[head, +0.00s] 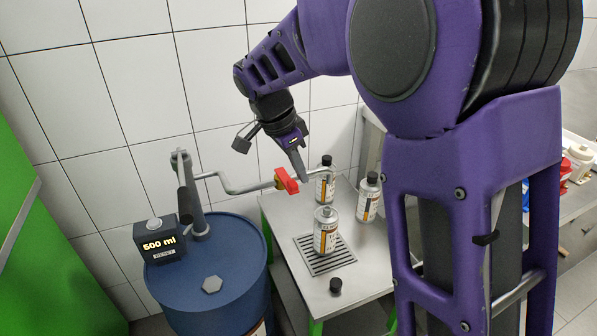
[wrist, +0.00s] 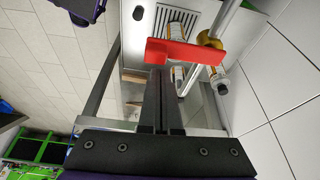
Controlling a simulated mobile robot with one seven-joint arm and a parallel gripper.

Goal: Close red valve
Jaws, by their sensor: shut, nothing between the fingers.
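The red valve handle (head: 287,180) sits on the grey outlet pipe (head: 240,187) that runs from the pump on the blue drum. In the wrist view the red handle (wrist: 186,53) is a flat bar lying across the picture, with a brass-coloured valve body (wrist: 210,40) at its right. My gripper (head: 301,175) is shut and empty, pointing down close beside the handle's right side. In the wrist view the gripper's fingers (wrist: 160,76) are together, with their tips at the handle's left part. I cannot tell whether they touch it.
A bottle (head: 326,230) stands on the grated bench (head: 290,262) below the pipe. Two capped bottles (head: 368,196) (head: 325,182) stand behind it, and a loose black cap (head: 336,285) lies in front. A 500 ml display (head: 160,242) is on the blue drum (head: 215,285). A tiled wall is behind.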

